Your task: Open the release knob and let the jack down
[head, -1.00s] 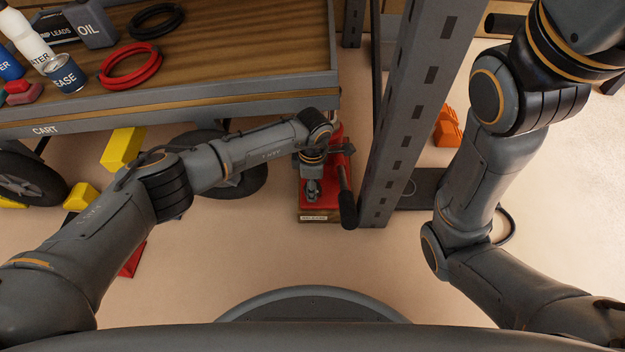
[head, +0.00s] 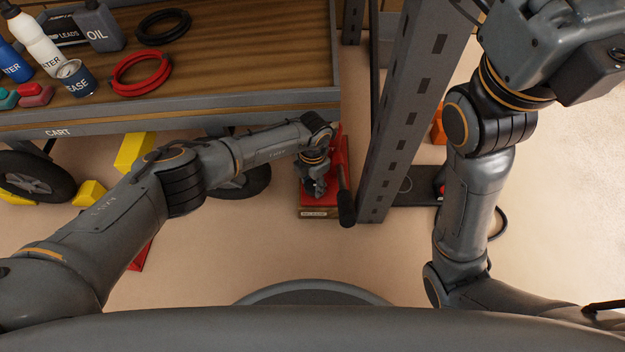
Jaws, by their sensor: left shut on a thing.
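The red jack (head: 340,160) stands on the floor between the cart and the grey upright post. Its lever with a black grip (head: 347,210) slants along the right side. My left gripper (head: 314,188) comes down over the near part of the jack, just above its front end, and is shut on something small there. The release knob itself is hidden by the gripper, so I cannot make it out. A pale label (head: 313,213) shows at the jack's near edge. My right arm is raised at the right, and its fingertips do not show.
The cart (head: 200,117) carries bottles, cans, an oil jug (head: 98,28) and coiled red hose (head: 141,73). The slotted grey post (head: 405,110) stands close right of the jack. Yellow blocks (head: 134,151) lie by the cart's wheels.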

